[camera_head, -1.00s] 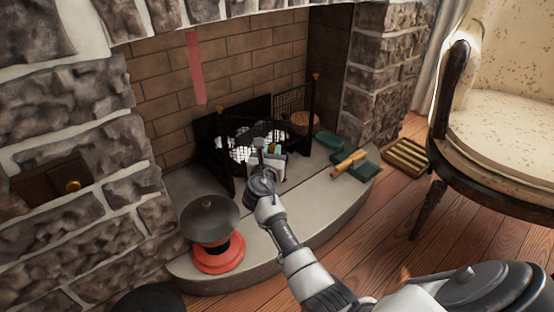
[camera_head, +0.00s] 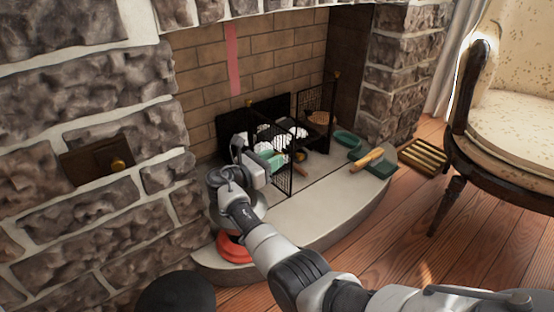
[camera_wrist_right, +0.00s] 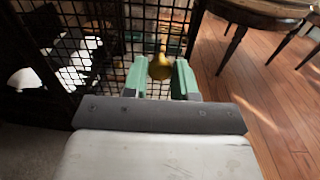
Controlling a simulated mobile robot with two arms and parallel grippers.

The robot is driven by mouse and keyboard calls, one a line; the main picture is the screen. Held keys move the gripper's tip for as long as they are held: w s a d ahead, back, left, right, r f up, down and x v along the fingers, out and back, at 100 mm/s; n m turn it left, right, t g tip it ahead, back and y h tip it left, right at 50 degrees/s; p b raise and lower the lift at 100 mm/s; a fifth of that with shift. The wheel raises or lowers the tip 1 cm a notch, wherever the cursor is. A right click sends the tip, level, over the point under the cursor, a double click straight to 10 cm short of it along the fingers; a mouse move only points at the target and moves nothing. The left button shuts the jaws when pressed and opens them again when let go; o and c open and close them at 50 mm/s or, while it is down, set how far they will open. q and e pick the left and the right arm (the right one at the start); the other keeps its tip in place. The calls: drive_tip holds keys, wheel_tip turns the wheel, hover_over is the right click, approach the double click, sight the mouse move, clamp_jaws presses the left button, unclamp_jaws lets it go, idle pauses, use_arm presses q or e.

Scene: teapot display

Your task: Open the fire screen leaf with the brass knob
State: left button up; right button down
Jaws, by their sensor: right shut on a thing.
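The black mesh fire screen stands in the fireplace. Its near leaf (camera_head: 284,174) sticks out over the hearth, swung toward me, and its mesh also fills the upper left of the right wrist view (camera_wrist_right: 115,30). The brass knob (camera_wrist_right: 160,67) sits between the green-padded fingers of my right gripper (camera_wrist_right: 160,76), which is shut on it. In the head view my right gripper (camera_head: 264,158) is at the leaf's left side, and the knob is hidden there. The far leaf (camera_head: 317,100) stands upright at the back right. My left gripper is not in view.
A red-based object with a grey dome (camera_head: 234,250) stands on the hearth, mostly behind my right arm. A green box with a wooden piece (camera_head: 372,164) and a slatted tray (camera_head: 423,157) lie to the right. An armchair (camera_head: 515,120) stands at the right.

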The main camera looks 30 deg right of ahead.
drive_tip(key=shift+a, duration=0.15)
drive_tip(key=c, duration=0.9)
unclamp_jaws()
